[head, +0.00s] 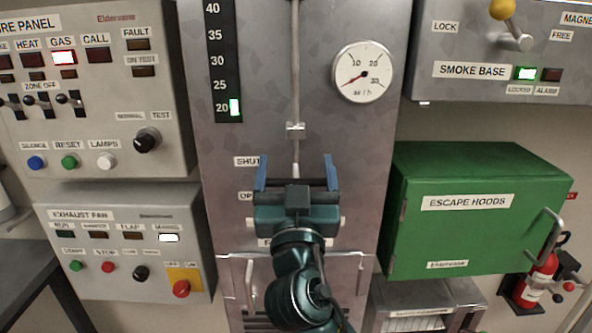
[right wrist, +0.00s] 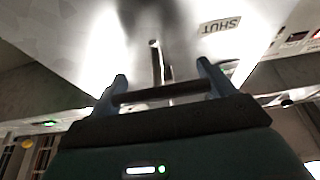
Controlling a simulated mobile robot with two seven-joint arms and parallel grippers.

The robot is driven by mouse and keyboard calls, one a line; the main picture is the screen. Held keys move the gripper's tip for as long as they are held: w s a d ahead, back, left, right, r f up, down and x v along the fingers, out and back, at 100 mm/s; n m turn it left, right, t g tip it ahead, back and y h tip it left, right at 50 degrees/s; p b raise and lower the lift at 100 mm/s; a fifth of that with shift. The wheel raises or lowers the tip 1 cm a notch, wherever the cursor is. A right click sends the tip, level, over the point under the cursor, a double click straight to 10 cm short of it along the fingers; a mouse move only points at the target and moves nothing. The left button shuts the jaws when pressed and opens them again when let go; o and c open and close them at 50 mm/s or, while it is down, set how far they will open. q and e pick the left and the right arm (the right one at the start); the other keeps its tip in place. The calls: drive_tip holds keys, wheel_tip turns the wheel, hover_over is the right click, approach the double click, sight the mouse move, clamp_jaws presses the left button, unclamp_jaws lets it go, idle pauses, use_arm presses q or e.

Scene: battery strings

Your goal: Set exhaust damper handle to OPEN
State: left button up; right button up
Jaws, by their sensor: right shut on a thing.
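The exhaust damper rod (head: 296,155) runs down the front of the grey metal cabinet. A SHUT label (head: 246,161) is left of it, with a second label below, partly hidden and starting "OP" (head: 246,195). My right gripper (head: 296,172) is in front of the rod's lower end and hides most of the handle. In the right wrist view a dark crossbar, the damper handle (right wrist: 160,92), spans between the fingers, with the rod (right wrist: 157,58) behind it. The gripper is shut on this handle. The handle's exact height against the labels is hidden. My left gripper is not in view.
The green escape hoods box (head: 480,235) projects at right, above a fire extinguisher (head: 535,280). The exhaust fan panel (head: 125,240) is at left, below the fire panel (head: 90,100). A round gauge (head: 363,72) sits above right of the rod.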

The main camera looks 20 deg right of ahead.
drive_tip(key=shift+c, duration=0.6)
wheel_tip(320, 180, down, 2)
drive_tip(key=b, duration=0.2)
drive_tip(key=shift+f+b, duration=0.15)
drive_tip(key=shift+b, duration=0.15)
wheel_tip(320, 180, down, 4)
drive_tip(key=b, duration=0.4)
drive_tip(key=shift+b, duration=0.3)
drive_tip(key=shift+f+b, duration=0.65)
drive_tip(key=shift+b, duration=0.4)
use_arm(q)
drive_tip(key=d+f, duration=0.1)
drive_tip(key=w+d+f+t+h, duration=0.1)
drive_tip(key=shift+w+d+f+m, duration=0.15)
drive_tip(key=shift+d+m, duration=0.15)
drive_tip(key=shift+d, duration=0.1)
use_arm(e)
drive_tip(key=shift+f, duration=0.1)
drive_tip(key=o, duration=1.1)
drive_tip(key=shift+o, duration=1)
